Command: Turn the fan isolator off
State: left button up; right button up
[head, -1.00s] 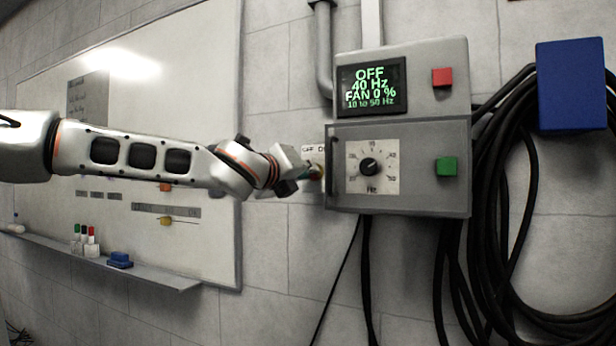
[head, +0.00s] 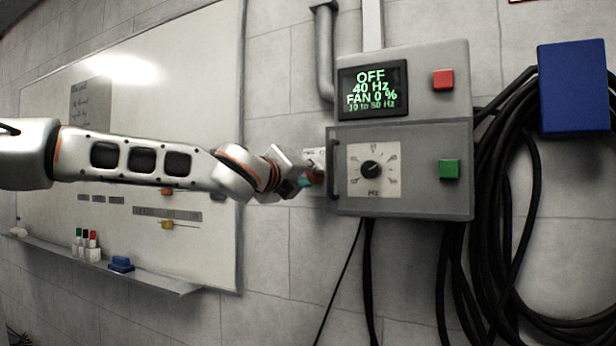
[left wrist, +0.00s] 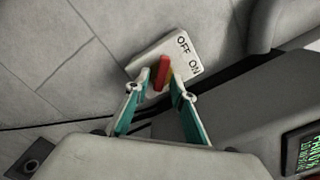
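In the head view the isolator (head: 311,157) is just left of the control box, largely hidden by my left gripper (head: 309,180). In the left wrist view my left gripper (left wrist: 161,80) has its teal fingers drawn together, one on each side of the red handle; they appear closed on it. The handle's exact angle is partly hidden. My right gripper is not in view.
The grey control box (head: 455,110) has a display (head: 372,90) reading OFF, 40 Hz, FAN 0 %, a dial (head: 371,169), a red button (head: 443,79) and a green button (head: 449,169). Black cables (head: 510,200) hang at right. A whiteboard (head: 190,110) is behind my arm.

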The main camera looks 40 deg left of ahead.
pick_arm(q)
jog(key=v, duration=1.2)
dwell(0.7)
